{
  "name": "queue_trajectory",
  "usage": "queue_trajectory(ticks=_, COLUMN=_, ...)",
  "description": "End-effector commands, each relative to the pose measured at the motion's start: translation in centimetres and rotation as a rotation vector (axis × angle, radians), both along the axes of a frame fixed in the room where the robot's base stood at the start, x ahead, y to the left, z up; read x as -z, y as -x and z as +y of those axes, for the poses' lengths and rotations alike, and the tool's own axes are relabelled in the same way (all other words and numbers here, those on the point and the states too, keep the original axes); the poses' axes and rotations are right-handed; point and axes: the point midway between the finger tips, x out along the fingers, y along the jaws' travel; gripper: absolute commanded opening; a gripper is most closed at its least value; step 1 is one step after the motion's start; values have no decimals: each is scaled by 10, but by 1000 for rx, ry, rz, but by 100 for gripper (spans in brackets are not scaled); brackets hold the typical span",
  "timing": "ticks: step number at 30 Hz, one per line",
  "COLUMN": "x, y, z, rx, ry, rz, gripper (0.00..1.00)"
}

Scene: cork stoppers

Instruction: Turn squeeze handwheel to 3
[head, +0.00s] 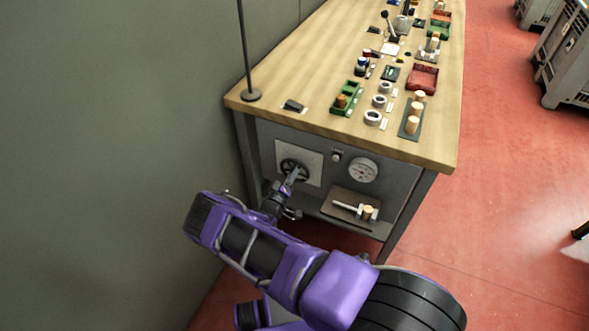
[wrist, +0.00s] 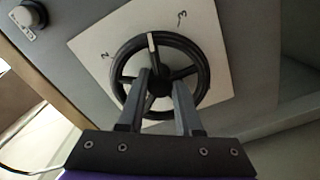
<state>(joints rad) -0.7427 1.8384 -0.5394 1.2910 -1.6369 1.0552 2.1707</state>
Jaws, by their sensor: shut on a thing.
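The squeeze handwheel (wrist: 203,52) is a black spoked wheel on a white plate (wrist: 225,75), set in the grey front panel under the bench top. Its white pointer mark (wrist: 151,42) lies between the printed 2 (wrist: 105,55) and the printed 3 (wrist: 181,18). In the head view the handwheel (head: 284,163) is partly hidden by my gripper (head: 292,176). In the wrist view my gripper (wrist: 160,80) has its two fingers on either side of the wheel's hub area, shut on the wheel. The exact contact is hidden by the fingers.
A round gauge (head: 362,169) and a small knob (head: 337,156) sit right of the wheel. A lower shelf (head: 340,212) holds a cork. The wooden bench top (head: 310,65) carries trays and stoppers. A wall (head: 110,120) stands close on the left.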

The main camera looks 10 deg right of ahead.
Motion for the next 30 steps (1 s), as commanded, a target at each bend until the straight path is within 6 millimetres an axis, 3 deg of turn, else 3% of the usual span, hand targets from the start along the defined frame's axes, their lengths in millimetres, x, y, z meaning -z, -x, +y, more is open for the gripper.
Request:
queue_trajectory(ticks=15, x=1, y=1, z=0, rx=0, ry=-325, rz=-235, gripper=0)
queue_trajectory(ticks=30, x=2, y=1, z=0, rx=2, ry=-424, rz=-305, gripper=0)
